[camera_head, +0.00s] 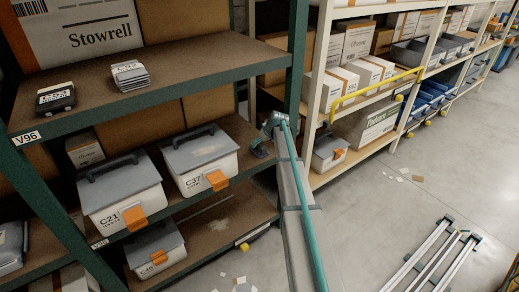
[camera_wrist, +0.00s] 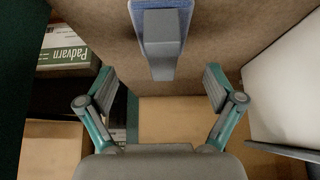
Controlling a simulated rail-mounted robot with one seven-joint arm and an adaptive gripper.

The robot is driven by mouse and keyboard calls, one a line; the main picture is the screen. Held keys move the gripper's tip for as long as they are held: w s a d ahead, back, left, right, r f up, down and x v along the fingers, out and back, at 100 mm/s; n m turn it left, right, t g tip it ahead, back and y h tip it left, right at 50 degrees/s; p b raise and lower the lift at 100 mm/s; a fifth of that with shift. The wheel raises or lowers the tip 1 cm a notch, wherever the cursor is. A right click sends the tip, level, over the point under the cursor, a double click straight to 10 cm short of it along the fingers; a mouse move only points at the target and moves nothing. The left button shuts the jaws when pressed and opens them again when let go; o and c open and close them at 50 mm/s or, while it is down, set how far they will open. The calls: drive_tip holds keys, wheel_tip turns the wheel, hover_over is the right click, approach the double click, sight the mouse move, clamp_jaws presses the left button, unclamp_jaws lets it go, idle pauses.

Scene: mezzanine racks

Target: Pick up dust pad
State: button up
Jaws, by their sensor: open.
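The likely dust pad (camera_wrist: 157,42) is a blue pad with a grey grip block on top, lying on a brown shelf board at the top middle of the wrist view. Its far end is cut off by the frame edge. My gripper (camera_wrist: 159,82) is open, with its two fingers spread wide to either side of the line of the pad and nothing between them. The pad lies beyond the fingertips, roughly centred between them. In the head view my gripper (camera_head: 268,134) is at the right end of the middle shelf; I cannot make out the pad clearly there.
Two white bins with grey lids and orange latches, C37 (camera_head: 203,160) and C21 (camera_head: 120,190), stand left of my gripper on the same shelf. A green rack post (camera_head: 297,65) stands close by. A Padvarn box (camera_wrist: 68,58) shows lower down. The upper shelf (camera_head: 180,75) overhangs.

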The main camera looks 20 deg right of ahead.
sight(259, 144)
drive_tip(key=shift+p+x, duration=0.8)
drive_tip(key=shift+x, duration=1.95)
drive_tip(key=shift+a, duration=0.2)
drive_tip(key=c, duration=1.4)
drive_tip(key=shift+o, duration=0.2)
drive_tip(key=shift+r, duration=0.1)
drive_tip(key=shift+r, duration=0.1)
